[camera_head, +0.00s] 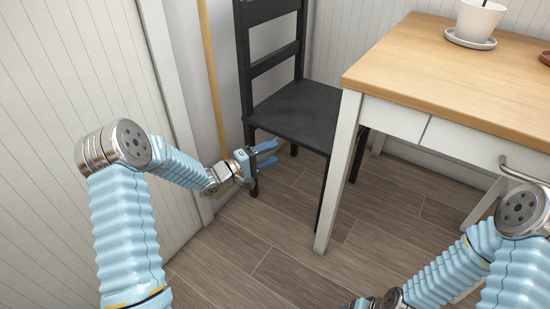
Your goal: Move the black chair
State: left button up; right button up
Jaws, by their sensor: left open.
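The black chair (300,112) stands upright on the floor in the upper middle of the head view, its slatted back to the left and its seat facing the table. Part of its right side is hidden behind the table's near leg. My left gripper (270,155) is open, with its blue fingers pointing right, just below the seat's front left corner and close to the chair's near left leg. I cannot tell whether it touches the leg. My right arm comes in at the lower right; its gripper is cut off at the bottom edge, with no fingers showing.
A wooden-topped table (430,70) with white legs and a drawer stands right of the chair. A white plant pot (478,20) on a saucer is on it. A white panelled wall (70,90) and a wooden pole (212,75) are at the left. Floor in front is clear.

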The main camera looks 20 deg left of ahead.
aim_at(304, 139)
pick_arm(q)
jog(key=b+x, duration=0.1)
jog(key=x, duration=1.2)
jog(key=shift+w+d, duration=0.3)
jog(key=shift+c, duration=0.4)
grip_shut()
dwell(0.8)
